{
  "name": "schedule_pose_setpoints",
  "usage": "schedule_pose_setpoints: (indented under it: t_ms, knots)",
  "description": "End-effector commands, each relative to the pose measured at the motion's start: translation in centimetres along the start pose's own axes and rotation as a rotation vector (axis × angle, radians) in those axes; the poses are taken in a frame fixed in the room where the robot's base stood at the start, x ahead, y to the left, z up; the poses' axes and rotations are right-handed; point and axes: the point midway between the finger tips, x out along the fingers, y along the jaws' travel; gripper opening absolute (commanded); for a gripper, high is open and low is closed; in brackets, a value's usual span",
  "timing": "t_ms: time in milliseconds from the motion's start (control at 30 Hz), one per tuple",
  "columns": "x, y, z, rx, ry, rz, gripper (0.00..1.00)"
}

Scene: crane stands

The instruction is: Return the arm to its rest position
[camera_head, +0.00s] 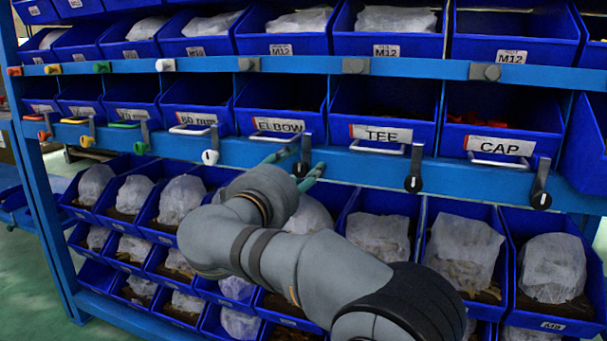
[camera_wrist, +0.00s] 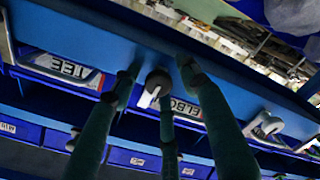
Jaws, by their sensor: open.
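My gripper (camera_head: 300,170) is at the blue rail below the bin labelled ELBOW, beside a dark lever (camera_head: 304,150). My arm reaches there from the lower right, in front of the lower bins. In the wrist view the green fingers of my gripper (camera_wrist: 160,72) are spread apart. A round knob with a white mark (camera_wrist: 156,84) shows between their tips. I see nothing clearly held. I cannot tell whether a finger touches the knob or the rail.
The blue rail (camera_head: 340,160) carries several levers, among them one under TEE (camera_head: 414,165) and one under CAP (camera_head: 541,185). Lower bins with bagged parts (camera_head: 465,245) stand close to my arm. Open floor (camera_head: 35,280) shows at the lower left.

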Motion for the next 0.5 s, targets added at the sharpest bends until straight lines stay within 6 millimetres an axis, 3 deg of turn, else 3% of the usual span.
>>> schedule_pose_setpoints:
  t_ms: [267, 500]
  knots:
    - [-0.9, 0.0, -0.1, -0.016, 0.004, -0.001, 0.44]
    - [-5.0, 0.0, -0.2, -0.022, 0.007, -0.001, 0.44]
